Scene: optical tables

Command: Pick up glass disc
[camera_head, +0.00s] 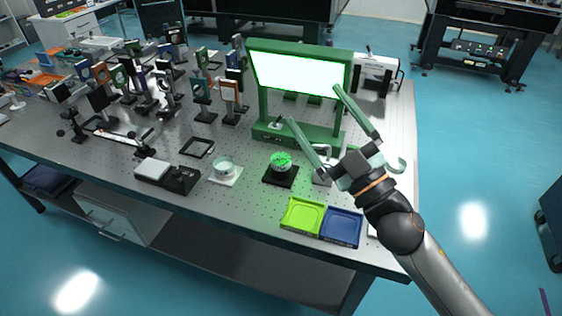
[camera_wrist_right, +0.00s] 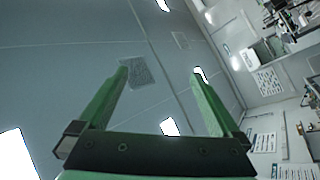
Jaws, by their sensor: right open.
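A clear, round glass piece (camera_head: 223,165), which looks like the glass disc, rests on a small white square pad near the front middle of the optical table in the head view. A green-patterned round piece (camera_head: 281,160) sits on a black square base to its right. My right gripper (camera_head: 314,104) is open and empty, its two long green fingers spread and raised in front of the lit panel, to the right of the glass piece and apart from it. In the right wrist view the open fingers (camera_wrist_right: 160,73) point at the ceiling, with nothing between them. My left gripper is not in view.
A green-framed lit panel (camera_head: 300,75) stands behind my right gripper. A lime tray (camera_head: 303,216) and a blue tray (camera_head: 342,227) lie at the front edge. A black square frame (camera_head: 196,148) and a box with a white top (camera_head: 153,168) lie left. Several optic mounts crowd the back left.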

